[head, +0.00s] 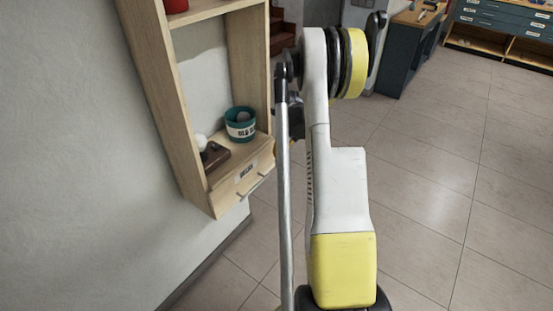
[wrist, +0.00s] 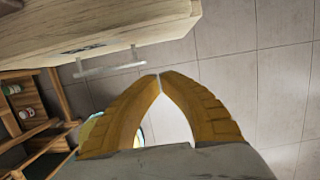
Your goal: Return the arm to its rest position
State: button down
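My arm (head: 340,190), white and yellow, stands upright in the middle of the head view, bent at the top by a dark and yellow joint. My gripper (wrist: 159,75) shows in the wrist view as two orange-yellow fingers. Their tips meet, with an empty gap between the fingers lower down. It holds nothing that I can see. In the head view the gripper is mostly hidden behind the arm. In the wrist view the gripper is below a wooden drawer front with a metal bar handle (wrist: 110,69), apart from it as far as I can tell.
A wooden wall shelf (head: 188,120) stands left of my arm. A dark workbench (head: 405,50) stands at the back. Tiled floor is clear to the right.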

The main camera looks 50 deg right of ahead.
jog(key=shift+p+v, duration=0.3)
jog(key=shift+v, duration=0.95)
